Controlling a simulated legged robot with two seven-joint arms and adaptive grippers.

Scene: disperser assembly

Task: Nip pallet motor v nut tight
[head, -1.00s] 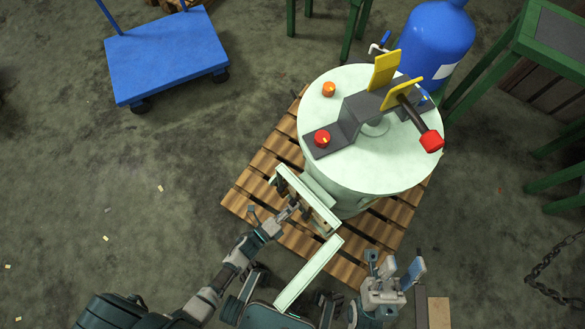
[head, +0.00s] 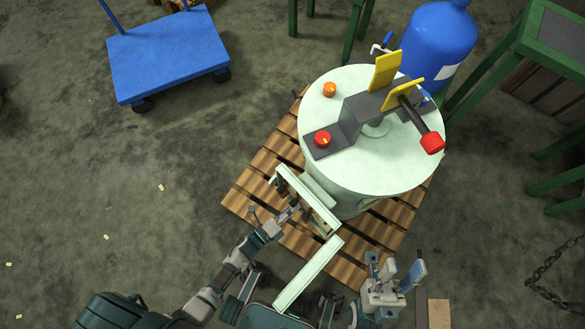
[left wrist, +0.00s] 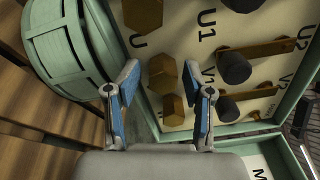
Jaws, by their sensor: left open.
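The motor's terminal box (head: 310,205) is on the side of the pale green disperser. In the left wrist view its panel (left wrist: 235,20) carries marks such as U, U1 and V1. Brass hex nuts show there: one near U (left wrist: 142,14) and others below it, including one (left wrist: 162,75) between my fingers. The V mark itself I cannot make out, so which nut is the V nut is uncertain. My left gripper (head: 295,207), also in the left wrist view (left wrist: 164,98), is open, with blue-padded fingertips either side of the nuts. My right gripper (head: 392,272) is open and empty, right of the box.
The disperser drum (head: 385,165) stands on a wooden pallet (head: 255,185). The open box cover (head: 308,272) lies below the box. Dark round posts with brass links (left wrist: 233,68) sit right of my left fingers. A blue cart (head: 165,55) and blue cylinder (head: 437,45) stand further off.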

